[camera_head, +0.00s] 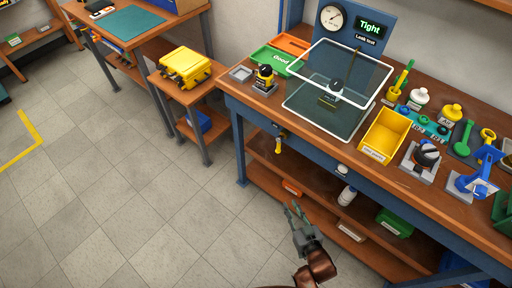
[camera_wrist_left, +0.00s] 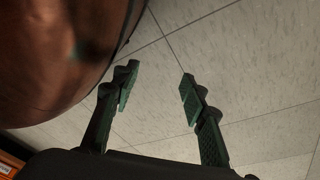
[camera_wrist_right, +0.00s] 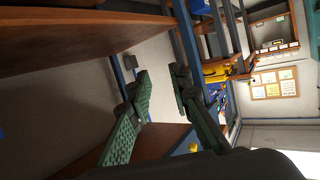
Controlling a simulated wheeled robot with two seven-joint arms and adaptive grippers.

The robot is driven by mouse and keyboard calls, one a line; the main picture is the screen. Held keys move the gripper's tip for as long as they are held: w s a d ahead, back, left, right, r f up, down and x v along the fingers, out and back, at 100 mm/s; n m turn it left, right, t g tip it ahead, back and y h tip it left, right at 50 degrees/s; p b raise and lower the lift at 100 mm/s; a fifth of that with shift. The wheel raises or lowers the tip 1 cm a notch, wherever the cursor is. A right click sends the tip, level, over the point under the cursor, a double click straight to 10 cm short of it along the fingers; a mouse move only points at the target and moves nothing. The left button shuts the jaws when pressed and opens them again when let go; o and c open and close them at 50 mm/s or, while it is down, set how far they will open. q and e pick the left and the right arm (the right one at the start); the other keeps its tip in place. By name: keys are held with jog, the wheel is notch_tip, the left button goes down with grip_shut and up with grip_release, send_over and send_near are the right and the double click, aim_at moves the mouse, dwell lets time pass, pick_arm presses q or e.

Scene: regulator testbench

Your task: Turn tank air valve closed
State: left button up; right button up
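A yellow lever handle (camera_head: 278,146) hangs on the blue front rail of the workbench, below a small dark fitting; it looks like the tank air valve, but no label is readable. A small yellow part in the right wrist view (camera_wrist_right: 193,147) may be the same handle. My right gripper (camera_head: 293,208) is in front of the bench, low and apart from the handle. Its fingers are apart and empty in the right wrist view (camera_wrist_right: 164,92). My left gripper (camera_wrist_left: 158,80) is open and empty over the floor and outside the head view.
The workbench (camera_head: 235,95) carries a clear-lidded leak test box (camera_head: 318,118), a gauge reading "Tight", a yellow bin (camera_head: 384,136) and several tools. A lower shelf (camera_head: 262,172) holds bins and a white bottle (camera_head: 347,195).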

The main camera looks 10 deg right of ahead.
aim_at(279, 150)
jog(key=w+a+r+t+p, duration=0.1)
jog(key=w+r+t+p, duration=0.2)
jog(key=r, duration=0.7)
jog(key=w+a+r+p, duration=0.1)
jog(key=w+r+p, duration=0.3)
jog(key=r, duration=0.7)
pick_arm(q)
jog(key=s+a+g+y+b, duration=0.1)
jog(key=s+a+g+b, duration=0.2)
jog(key=s, duration=0.8)
pick_arm(e)
jog(key=w, duration=0.7)
jog(key=shift+w+a+f, duration=0.25)
jog(key=shift+a+f, duration=0.05)
jog(key=shift+f, duration=0.05)
pick_arm(q)
jog(key=shift+w+a+r+b, duration=0.1)
jog(key=shift+w+r, duration=0.2)
jog(key=shift+w, duration=0.5)
jog(key=shift+w+a+r+b, duration=0.15)
jog(key=shift+w+r, duration=0.2)
jog(key=shift+w, duration=0.4)
jog(key=shift+w+a+r+b, duration=0.1)
jog(key=shift+w+r, duration=0.2)
jog(key=shift+w, duration=0.5)
pick_arm(e)
jog(key=shift+w+r, duration=0.1)
jog(key=shift+w, duration=0.55)
jog(key=shift+c, duration=0.4)
grip_shut()
